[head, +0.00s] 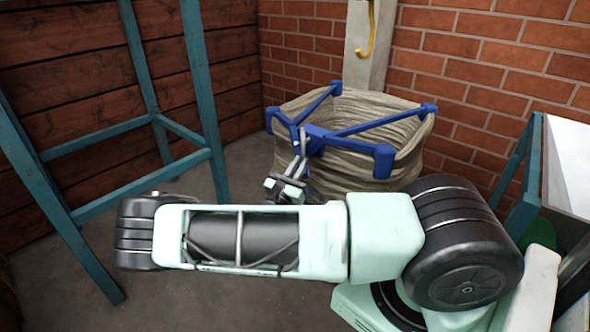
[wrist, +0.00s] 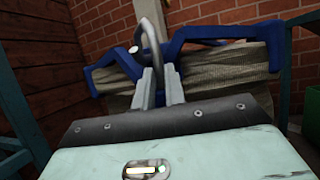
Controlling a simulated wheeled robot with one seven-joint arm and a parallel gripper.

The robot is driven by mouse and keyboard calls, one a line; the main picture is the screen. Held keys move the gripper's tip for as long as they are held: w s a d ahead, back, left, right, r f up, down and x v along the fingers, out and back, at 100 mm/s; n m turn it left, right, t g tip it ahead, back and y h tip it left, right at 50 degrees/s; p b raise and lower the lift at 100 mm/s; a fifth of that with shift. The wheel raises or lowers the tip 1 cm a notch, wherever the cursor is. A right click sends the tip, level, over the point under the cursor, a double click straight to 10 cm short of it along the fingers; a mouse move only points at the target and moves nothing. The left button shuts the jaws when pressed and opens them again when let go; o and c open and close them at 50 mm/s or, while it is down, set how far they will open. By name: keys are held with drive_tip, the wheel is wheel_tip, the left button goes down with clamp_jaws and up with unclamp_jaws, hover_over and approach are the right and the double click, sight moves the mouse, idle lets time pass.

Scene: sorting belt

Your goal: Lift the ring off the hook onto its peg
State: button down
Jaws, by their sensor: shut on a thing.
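My gripper (head: 300,158) reaches up and away in front of the blue frame. In the wrist view its two grey fingers (wrist: 159,72) are closed on a curved grey metal piece, which I take as the ring (wrist: 154,34). It arcs above the fingertips, with a pale round spot at its left side. In the head view it is too small to tell apart from the fingers. A yellow hook (head: 366,45) hangs on a pale post (head: 357,68) behind, with no ring visible on it. I cannot make out a peg in either view.
A blue frame (head: 340,140) sits on a ribbed beige sack or basket (head: 365,178) just beyond my gripper; it also spans the wrist view (wrist: 205,32). A teal stand (head: 205,95) is at left. A brick wall and white panel (head: 568,160) close off the right.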

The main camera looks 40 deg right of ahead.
sight(319, 153)
drive_tip(key=shift+w+d+f+b, duration=0.15)
drive_tip(key=shift+d+b, duration=0.5)
drive_tip(key=shift+d, duration=1.55)
drive_tip(key=shift+w+d+b, duration=0.2)
drive_tip(key=shift+d+b, duration=0.45)
drive_tip(key=shift+d, duration=1.8)
drive_tip(key=shift+f+b, duration=0.3)
drive_tip(key=shift+f, duration=0.6)
drive_tip(key=shift+a+f, duration=0.1)
drive_tip(key=shift+w+a+f+b, duration=0.15)
drive_tip(key=shift+w+a+b, duration=0.2)
drive_tip(key=shift+w+a, duration=0.6)
drive_tip(key=shift+d+f, duration=0.15)
drive_tip(key=shift+f, duration=0.3)
drive_tip(key=c, duration=1.4)
unclamp_jaws()
drive_tip(key=shift+f, duration=0.1)
drive_tip(key=shift+o, duration=0.2)
